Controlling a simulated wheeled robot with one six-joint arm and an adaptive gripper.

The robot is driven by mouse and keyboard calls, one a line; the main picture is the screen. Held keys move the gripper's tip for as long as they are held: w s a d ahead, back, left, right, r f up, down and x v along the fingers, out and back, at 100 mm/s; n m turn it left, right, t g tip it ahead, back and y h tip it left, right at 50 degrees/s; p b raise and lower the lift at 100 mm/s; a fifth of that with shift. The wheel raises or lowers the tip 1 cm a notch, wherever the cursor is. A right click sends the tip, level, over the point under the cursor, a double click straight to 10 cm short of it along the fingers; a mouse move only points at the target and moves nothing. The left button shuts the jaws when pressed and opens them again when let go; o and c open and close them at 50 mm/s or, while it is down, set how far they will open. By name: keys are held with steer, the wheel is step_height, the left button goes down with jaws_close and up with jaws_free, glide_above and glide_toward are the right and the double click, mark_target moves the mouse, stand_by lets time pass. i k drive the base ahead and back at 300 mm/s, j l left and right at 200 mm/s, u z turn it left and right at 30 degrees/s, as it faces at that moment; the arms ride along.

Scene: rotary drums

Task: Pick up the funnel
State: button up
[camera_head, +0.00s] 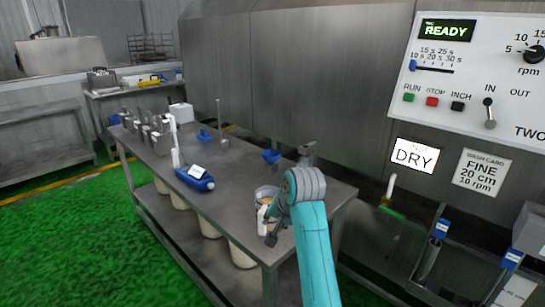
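A small blue funnel-shaped piece (271,157) is on the far side of the steel table (235,215), left of my arm. It looks wide at the top and narrow below. A second small blue item (204,136) lies farther back on the table; its exact shape is too small to tell. My teal arm with its grey joint reaches up over the table's near right end. My gripper is mostly hidden by the arm; a dark part (272,240) showing left of the arm may belong to it. I cannot see its fingertips or whether it holds anything.
A blue bottle (196,179) lies on the table by a white upright brush-like item (174,142). A light container (266,196) sits beside my arm. Several metal boxes (150,130) stand at the far left end. A control panel (480,70) is on the right wall.

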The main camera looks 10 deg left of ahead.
mark_target(271, 161)
steer(key=i, duration=1.7)
